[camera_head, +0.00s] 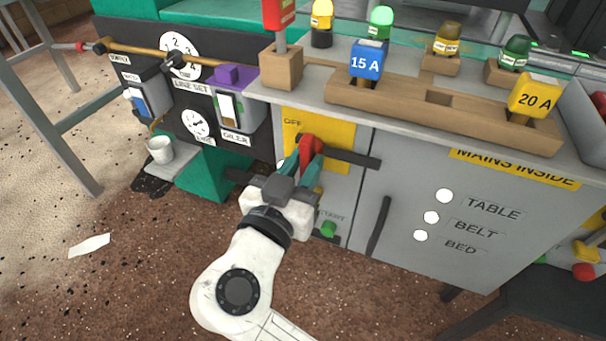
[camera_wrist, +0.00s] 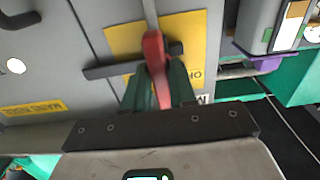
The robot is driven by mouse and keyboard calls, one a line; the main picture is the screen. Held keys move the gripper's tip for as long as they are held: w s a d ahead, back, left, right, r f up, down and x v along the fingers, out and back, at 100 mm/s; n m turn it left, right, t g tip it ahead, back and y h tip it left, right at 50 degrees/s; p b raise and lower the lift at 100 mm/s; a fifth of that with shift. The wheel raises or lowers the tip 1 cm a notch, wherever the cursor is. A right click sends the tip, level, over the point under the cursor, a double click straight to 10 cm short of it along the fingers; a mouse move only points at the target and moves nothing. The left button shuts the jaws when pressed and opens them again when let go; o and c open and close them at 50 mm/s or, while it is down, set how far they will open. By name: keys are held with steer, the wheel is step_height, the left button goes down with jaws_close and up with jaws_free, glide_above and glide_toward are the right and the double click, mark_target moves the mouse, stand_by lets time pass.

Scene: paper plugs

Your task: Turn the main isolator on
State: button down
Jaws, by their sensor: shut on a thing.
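The main isolator has a red handle (camera_head: 310,146) in front of a yellow plate (camera_head: 338,134) on the grey cabinet. The word OFF shows at the plate's upper left; the rest of the plate is partly hidden. My gripper (camera_head: 305,157) has its green fingers closed on the red handle, one on each side. In the wrist view the red handle (camera_wrist: 154,55) stands between the fingertips (camera_wrist: 158,83), with the yellow plate (camera_wrist: 190,33) behind it. The handle's exact angle is hard to tell.
A dark bar (camera_head: 350,159) runs across the cabinet beside the handle. A green button (camera_head: 328,229) sits below. The cabinet door has a dark vertical handle (camera_head: 379,226). Above is a ledge with a wooden rack (camera_head: 440,113) of labelled plugs. A cup (camera_head: 160,150) stands at left.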

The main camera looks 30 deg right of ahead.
stand_by(0.5)
steer(key=c, duration=1)
jaws_free()
steer(key=shift+c, duration=0.2)
steer(key=p+v, duration=0.2)
steer(key=v, duration=0.9)
steer(key=shift+p, duration=0.4)
